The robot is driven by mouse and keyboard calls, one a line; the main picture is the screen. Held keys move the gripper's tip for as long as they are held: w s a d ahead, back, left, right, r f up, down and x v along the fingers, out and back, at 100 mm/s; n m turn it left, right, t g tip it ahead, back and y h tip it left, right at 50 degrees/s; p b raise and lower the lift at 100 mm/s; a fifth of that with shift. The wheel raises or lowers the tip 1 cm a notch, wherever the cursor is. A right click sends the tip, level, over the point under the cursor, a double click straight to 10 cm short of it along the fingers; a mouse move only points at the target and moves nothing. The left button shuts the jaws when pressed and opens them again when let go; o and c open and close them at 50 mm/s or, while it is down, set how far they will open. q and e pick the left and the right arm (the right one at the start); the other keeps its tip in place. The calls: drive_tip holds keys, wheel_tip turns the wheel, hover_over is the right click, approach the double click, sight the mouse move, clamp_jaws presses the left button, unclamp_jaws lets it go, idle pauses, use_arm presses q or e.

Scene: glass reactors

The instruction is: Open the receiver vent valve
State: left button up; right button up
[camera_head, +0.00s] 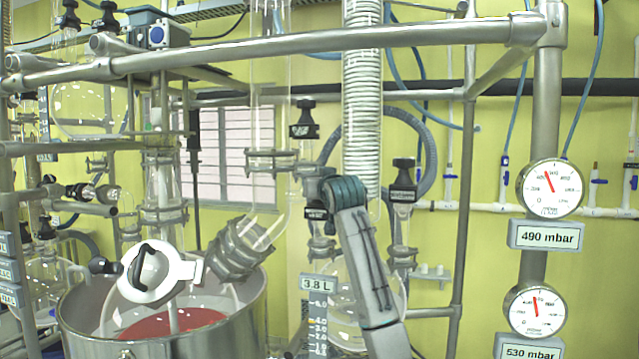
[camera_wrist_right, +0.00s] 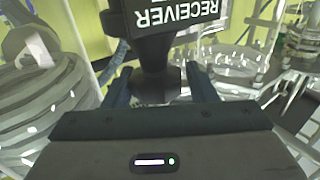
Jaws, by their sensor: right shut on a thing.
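The receiver vent valve (camera_wrist_right: 155,50) is a black knob with a black tag (camera_wrist_right: 178,12). The tag's white word RECEIVER reads upside down in the right wrist view; the rest of its text is cut off. My right gripper (camera_wrist_right: 160,86) is shut on the knob, with a dark finger on each side. In the head view the right arm rises from the bottom centre. Its gripper (camera_head: 322,193) is at the black tagged valve (camera_head: 315,214) above the receiver glassware, and the arm partly hides it. My left gripper is not in view.
Another black valve (camera_head: 304,120) stands above, and one more (camera_head: 403,180) stands to the right. A steel frame post (camera_head: 540,90) carries two gauges, with displays reading 490 mbar (camera_head: 546,236) and 530 mbar (camera_head: 530,352). A white coil condenser (camera_head: 362,90) hangs close above the arm. A steel vessel (camera_head: 190,345) stands at the lower left.

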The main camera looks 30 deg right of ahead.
drive_tip(key=shift+r, duration=0.2)
drive_tip(key=o, duration=0.6)
drive_tip(key=shift+w, duration=0.1)
drive_tip(key=shift+d+f+m+g+h, duration=0.1)
drive_tip(key=shift+m+g+h, duration=0.25)
drive_tip(key=shift+h, duration=0.25)
drive_tip(key=shift+w+d+f+m+g+h+p, duration=0.15)
drive_tip(key=shift+m+g+h+p, duration=0.3)
drive_tip(key=shift+m+h, duration=0.45)
drive_tip(key=m+g+h, duration=0.1)
drive_tip(key=h, duration=0.1)
drive_tip(key=m+g+h, duration=0.2)
drive_tip(key=shift+a, duration=0.2)
drive_tip(key=shift+d+m+g+h+p, duration=0.15)
drive_tip(key=shift+m+g+h+p, duration=0.25)
drive_tip(key=shift+m+g+h, duration=1.1)
drive_tip(key=shift+n+y, duration=0.25)
drive_tip(key=shift+y, duration=0.05)
